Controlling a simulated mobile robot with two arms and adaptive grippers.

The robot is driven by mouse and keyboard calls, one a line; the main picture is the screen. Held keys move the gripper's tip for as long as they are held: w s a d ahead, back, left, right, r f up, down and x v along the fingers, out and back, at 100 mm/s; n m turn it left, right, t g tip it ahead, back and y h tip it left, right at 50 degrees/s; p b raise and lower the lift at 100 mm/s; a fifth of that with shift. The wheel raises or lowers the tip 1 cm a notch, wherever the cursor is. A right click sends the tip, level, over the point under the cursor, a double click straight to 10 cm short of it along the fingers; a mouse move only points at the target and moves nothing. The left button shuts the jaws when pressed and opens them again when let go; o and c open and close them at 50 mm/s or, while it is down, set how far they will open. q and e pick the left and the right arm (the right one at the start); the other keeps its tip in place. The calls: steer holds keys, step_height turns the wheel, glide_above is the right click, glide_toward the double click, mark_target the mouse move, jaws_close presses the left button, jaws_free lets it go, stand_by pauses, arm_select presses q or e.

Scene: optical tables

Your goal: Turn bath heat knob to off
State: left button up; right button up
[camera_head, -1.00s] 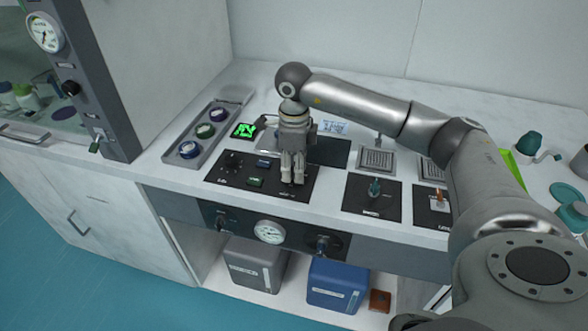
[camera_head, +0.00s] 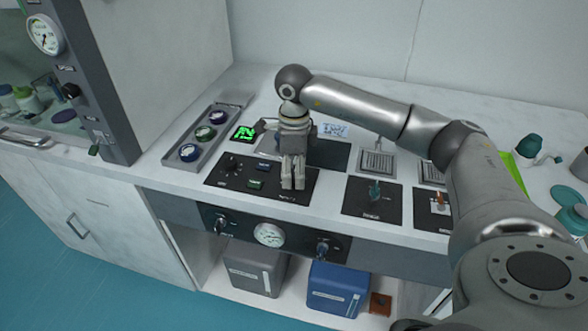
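My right gripper (camera_head: 293,186) points down over the right part of a black control panel (camera_head: 213,177) on the bench. Its two fingers are close together, and I cannot tell whether they hold anything. Any knob beneath them is hidden. A small dark knob (camera_head: 232,163) stands at the panel's left end, apart from the gripper. Two small green-lit displays, an upper one (camera_head: 263,165) and a lower one (camera_head: 256,184), sit between. The panel labels are too small to read, so I cannot tell which knob is the bath heat knob. My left gripper is not in view.
A grey tray (camera_head: 170,160) with several round vials lies left of the panel. Two black plates, a nearer one (camera_head: 358,208) and a farther-right one (camera_head: 425,221), carry small valves. A round gauge (camera_head: 269,235) sits between two knobs on the bench front. A fume hood stands at left.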

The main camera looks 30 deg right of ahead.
mark_target(294, 173)
steer(key=shift+r, duration=0.2)
step_height(294, 173, up, 12)
steer(key=shift+f, duration=0.2)
steer(key=shift+f, duration=0.1)
stand_by(0.6)
